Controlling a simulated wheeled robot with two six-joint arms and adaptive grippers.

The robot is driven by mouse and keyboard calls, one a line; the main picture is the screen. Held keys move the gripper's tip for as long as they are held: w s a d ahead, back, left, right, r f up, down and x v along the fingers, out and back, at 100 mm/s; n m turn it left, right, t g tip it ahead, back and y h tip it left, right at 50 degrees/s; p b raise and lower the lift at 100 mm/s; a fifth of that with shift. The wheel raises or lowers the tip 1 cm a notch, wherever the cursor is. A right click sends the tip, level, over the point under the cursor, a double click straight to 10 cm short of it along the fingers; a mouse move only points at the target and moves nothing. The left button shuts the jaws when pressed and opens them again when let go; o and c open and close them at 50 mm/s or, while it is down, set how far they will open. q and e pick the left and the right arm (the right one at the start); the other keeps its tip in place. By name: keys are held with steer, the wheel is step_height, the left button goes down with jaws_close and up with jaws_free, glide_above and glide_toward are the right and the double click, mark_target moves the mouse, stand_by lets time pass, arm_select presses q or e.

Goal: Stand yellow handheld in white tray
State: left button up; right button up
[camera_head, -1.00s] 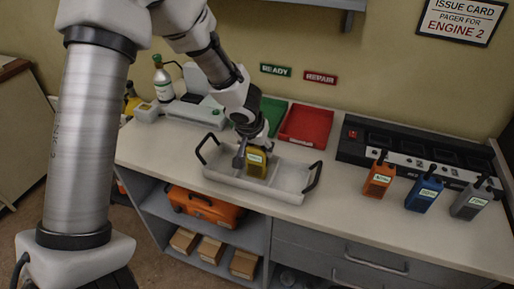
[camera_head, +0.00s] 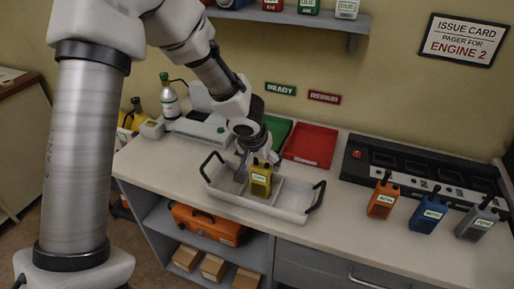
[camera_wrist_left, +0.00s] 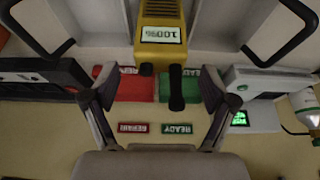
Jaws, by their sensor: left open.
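The yellow handheld (camera_head: 260,182) stands upright inside the white tray (camera_head: 292,214), near its middle, with its screen facing front and its short antenna up. In the left wrist view the handheld (camera_wrist_left: 163,32) shows a "100%" screen, and pale tray walls lie on both sides of it. My left gripper (camera_head: 257,160) is above and just behind the handheld. In the left wrist view the fingers of this gripper (camera_wrist_left: 160,102) are spread wide, clear of the handheld on both sides. My right gripper is not in view.
Black handles rise at both tray ends. Green (camera_head: 277,134) and red (camera_head: 309,146) trays lie behind. Orange (camera_head: 382,199), blue (camera_head: 427,214) and grey (camera_head: 477,222) handhelds stand right, before a black charger console (camera_head: 420,169). A green-white bottle (camera_head: 169,100) stands back left.

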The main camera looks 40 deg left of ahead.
arm_select(q)
steer(key=a+p+v, duration=0.1)
steer(key=p+v, duration=0.1)
steer(key=v, duration=0.7)
steer(key=s+d+f+g+h, duration=0.1)
steer(key=s+d+f, duration=0.2)
steer(key=f, duration=0.4)
steer(key=s+d+f+m+g+h, duration=0.1)
steer(key=s+d+f, duration=0.3)
steer(key=f, duration=0.4)
steer(key=s+d+f+g+h, duration=0.1)
steer(key=s+d+f, duration=0.2)
steer(key=f, duration=0.4)
steer(key=s+a+f+m+g+y, duration=0.1)
steer(key=s+f, duration=1)
steer(key=s, duration=0.2)
steer(key=shift+s+a+f+y, duration=0.2)
steer(key=shift+s+a+y, duration=0.15)
steer(key=shift+s+y, duration=0.05)
